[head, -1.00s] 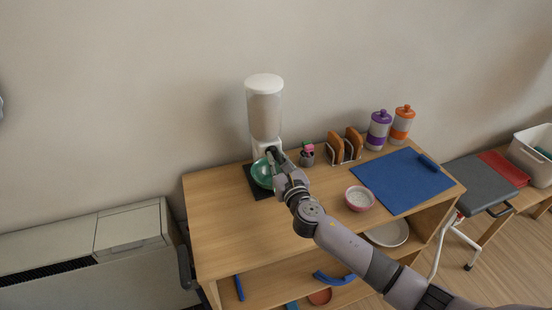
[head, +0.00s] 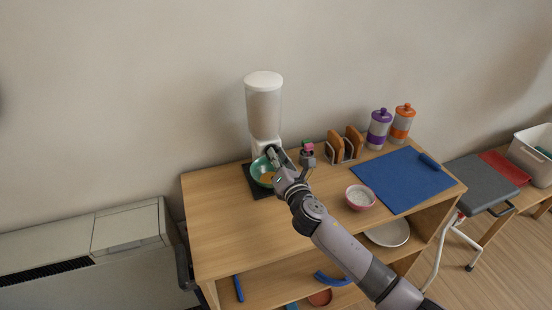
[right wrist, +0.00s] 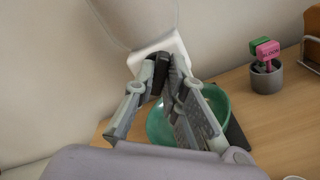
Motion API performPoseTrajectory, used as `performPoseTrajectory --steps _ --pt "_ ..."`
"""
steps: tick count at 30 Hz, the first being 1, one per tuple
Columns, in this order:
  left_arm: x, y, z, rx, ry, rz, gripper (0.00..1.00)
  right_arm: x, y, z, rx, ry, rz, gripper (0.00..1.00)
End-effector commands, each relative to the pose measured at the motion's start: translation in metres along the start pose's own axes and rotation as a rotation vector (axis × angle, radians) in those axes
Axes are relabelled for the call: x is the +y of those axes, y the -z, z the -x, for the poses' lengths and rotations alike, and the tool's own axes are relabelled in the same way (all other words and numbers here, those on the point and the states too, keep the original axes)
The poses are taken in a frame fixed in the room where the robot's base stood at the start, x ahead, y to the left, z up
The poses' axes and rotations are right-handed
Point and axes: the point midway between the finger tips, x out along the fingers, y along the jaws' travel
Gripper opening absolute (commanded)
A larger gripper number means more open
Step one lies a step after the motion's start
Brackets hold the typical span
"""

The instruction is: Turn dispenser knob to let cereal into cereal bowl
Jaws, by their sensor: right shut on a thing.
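The cereal dispenser (head: 264,105) stands upright at the back of the wooden table, with a clear cylinder, white lid and white base. In the right wrist view its white base (right wrist: 178,45) is near the top. My right gripper (head: 273,154) is at the front of that base. In the right wrist view my right gripper (right wrist: 163,74) is shut on the dark dispenser knob (right wrist: 160,79), which the fingers partly hide. The green cereal bowl (head: 257,173) is below the spout, with an orange-brown patch of cereal (head: 267,178) inside. My left gripper is out of view.
A small grey pot with pink and green tags (head: 307,153) stands right of the dispenser. A toast rack (head: 345,147), two bottles (head: 378,130), a pink bowl (head: 360,197) and a blue mat (head: 402,180) lie further right. The table's left front is clear.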

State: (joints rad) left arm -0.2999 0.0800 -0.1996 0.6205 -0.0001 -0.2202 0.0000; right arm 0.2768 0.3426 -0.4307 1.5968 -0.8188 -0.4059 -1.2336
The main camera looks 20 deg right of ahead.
Motion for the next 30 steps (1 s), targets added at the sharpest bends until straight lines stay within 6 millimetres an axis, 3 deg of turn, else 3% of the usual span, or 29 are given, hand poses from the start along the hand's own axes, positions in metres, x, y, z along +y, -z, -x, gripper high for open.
performPoseTrajectory --steps 30 --pt "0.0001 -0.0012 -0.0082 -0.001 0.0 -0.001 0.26 -0.0043 0.0011 -0.0002 -0.003 0.001 -0.967 0.0"
